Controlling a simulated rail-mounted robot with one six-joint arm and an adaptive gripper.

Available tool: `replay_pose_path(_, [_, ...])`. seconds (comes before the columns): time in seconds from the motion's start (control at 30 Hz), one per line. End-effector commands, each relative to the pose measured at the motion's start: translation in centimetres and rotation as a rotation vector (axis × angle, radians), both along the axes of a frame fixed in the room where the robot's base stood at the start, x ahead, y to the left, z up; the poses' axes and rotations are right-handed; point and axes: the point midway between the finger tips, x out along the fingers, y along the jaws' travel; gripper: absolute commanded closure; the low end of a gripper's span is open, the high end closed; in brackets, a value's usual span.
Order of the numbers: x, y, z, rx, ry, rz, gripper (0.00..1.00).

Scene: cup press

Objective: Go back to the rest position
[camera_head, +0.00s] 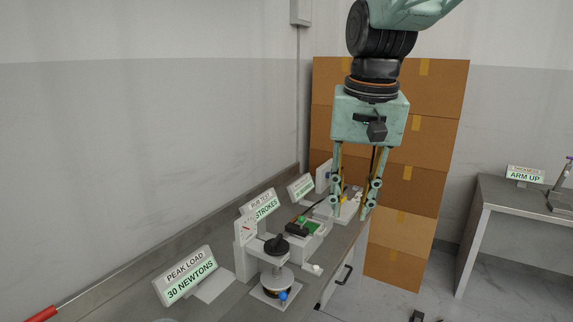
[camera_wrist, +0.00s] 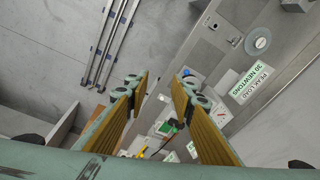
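My gripper (camera_head: 351,210) points down over the right part of the bench in the head view. Its two fingers are apart with nothing between them. In the wrist view the fingertips (camera_wrist: 164,84) are also apart, with the bench below showing through the gap. The press (camera_head: 277,262) stands on the bench to the lower left of my gripper, with a black knob on top and a round grey plate. A dark round piece sits under the plate, partly hidden, and a blue ball (camera_head: 283,296) is at its front. My gripper is clear of the press.
Signs reading "PEAK LOAD 30 NEWTONS" (camera_head: 188,277) and "STROKES" (camera_head: 265,206) stand along the bench. Stacked cardboard boxes (camera_head: 428,140) stand behind my gripper. Another table (camera_head: 520,205) is at the right, with open floor between.

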Motion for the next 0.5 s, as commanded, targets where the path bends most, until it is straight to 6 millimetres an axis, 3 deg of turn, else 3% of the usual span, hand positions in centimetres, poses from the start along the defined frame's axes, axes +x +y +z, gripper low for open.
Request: replay_pose_path(0.5, [-8.9,-3.1,0.0,-0.013,-0.051,0.048,0.77])
